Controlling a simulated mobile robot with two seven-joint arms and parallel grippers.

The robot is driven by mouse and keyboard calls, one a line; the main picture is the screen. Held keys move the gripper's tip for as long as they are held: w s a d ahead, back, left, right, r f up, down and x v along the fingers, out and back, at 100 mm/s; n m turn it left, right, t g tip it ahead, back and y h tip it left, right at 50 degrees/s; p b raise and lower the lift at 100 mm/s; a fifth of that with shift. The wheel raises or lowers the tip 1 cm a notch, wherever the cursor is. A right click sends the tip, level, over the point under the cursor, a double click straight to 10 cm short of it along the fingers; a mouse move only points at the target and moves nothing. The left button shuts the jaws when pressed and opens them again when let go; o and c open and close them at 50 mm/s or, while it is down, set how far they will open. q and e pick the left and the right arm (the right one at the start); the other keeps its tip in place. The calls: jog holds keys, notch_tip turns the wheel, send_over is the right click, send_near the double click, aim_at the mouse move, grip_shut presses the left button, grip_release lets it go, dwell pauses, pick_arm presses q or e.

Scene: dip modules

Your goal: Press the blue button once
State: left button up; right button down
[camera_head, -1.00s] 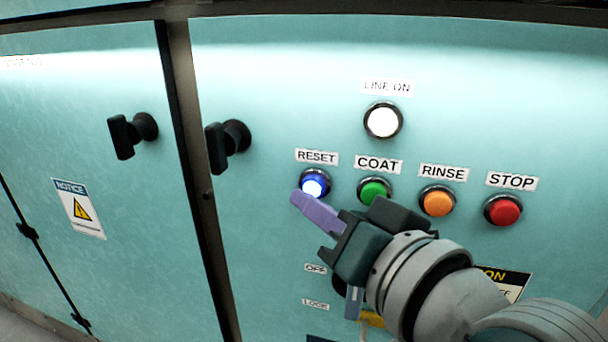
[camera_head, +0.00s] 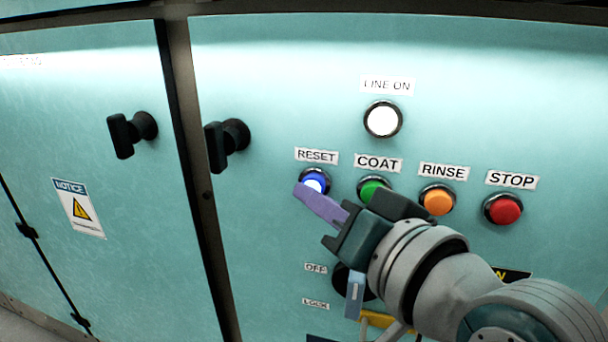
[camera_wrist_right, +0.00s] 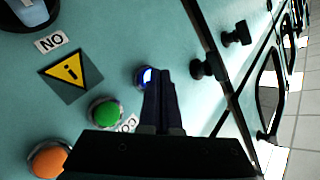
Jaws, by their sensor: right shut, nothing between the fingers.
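The blue button (camera_head: 314,182) sits under the RESET label (camera_head: 317,156) on the teal panel and glows bright at its centre. My right gripper (camera_head: 303,192) is shut and empty, with its purple fingertips just in front of the button's lower edge. The tips hide part of the button. In the right wrist view the shut fingers (camera_wrist_right: 163,78) reach up to the blue button (camera_wrist_right: 147,77), which shows partly at their left side. I cannot tell whether they touch it. My left gripper is not in view.
Right of the blue button are the green COAT button (camera_head: 373,190), orange RINSE button (camera_head: 437,202) and red STOP button (camera_head: 503,209). A lit white LINE ON lamp (camera_head: 382,120) is above. Black handles (camera_head: 227,145) stick out at the left.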

jog(key=shift+w+d, duration=0.1)
jog(key=shift+w, duration=0.1)
dwell(0.3)
dwell(0.3)
jog(key=shift+s+a+p, duration=0.3)
jog(key=shift+s+p, duration=0.3)
jog(key=shift+s, duration=0.15)
jog(key=shift+r, duration=0.1)
jog(key=s+p, duration=0.1)
jog(key=s+a+p, duration=0.1)
jog(key=s, duration=0.2)
jog(key=shift+s+a+p, duration=0.25)
jog(key=shift+s+p, duration=0.1)
jog(key=shift+p, duration=0.05)
